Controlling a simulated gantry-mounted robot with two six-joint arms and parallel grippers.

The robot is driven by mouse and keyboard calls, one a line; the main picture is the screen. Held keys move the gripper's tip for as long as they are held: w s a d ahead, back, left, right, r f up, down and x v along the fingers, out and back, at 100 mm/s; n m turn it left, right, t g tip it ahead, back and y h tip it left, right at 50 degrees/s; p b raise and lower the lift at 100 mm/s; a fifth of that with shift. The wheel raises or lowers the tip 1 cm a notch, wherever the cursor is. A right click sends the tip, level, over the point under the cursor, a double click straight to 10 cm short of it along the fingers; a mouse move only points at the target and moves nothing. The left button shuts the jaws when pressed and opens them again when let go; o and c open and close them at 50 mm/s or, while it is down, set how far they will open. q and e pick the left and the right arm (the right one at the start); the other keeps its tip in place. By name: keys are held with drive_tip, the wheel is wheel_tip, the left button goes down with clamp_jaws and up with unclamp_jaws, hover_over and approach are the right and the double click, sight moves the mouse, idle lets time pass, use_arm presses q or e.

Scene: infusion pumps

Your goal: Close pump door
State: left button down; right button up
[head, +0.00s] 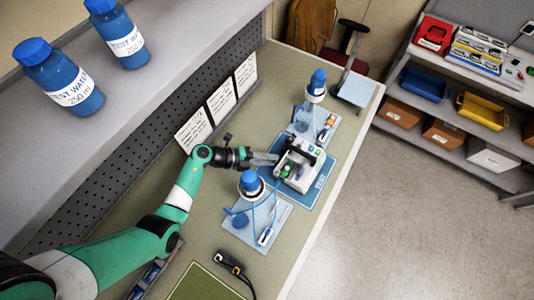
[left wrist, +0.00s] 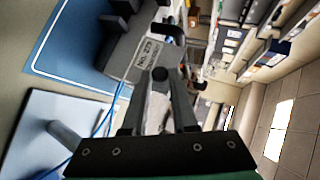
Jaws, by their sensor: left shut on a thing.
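The infusion pump (head: 296,172) is a pale box with a dark handle and green details, standing on the blue TEST mat (head: 322,178) in the head view. My left gripper (head: 274,159) reaches the pump's left side. In the left wrist view its fingers (left wrist: 158,85) are shut on a part at the pump, with a dark round knob between the tips. This part seems to be the pump door, but the fingers hide most of it. My right gripper is not in view.
A blue-capped bottle (head: 250,184) stands on a light tray (head: 270,226) in front of the pump, with blue tubing nearby. Another bottle (head: 316,86) stands behind it. Signs (head: 222,101) line the back panel. A dark cabled device (head: 232,264) lies near the front.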

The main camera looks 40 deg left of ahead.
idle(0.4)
use_arm(q)
drive_tip(key=c, duration=0.7)
unclamp_jaws()
drive_tip(key=p+v, duration=0.2)
drive_tip(key=v, duration=0.9)
drive_tip(key=shift+s+a+r+p, duration=0.15)
drive_tip(key=shift+r+p, duration=0.05)
drive_tip(key=shift+p, duration=0.15)
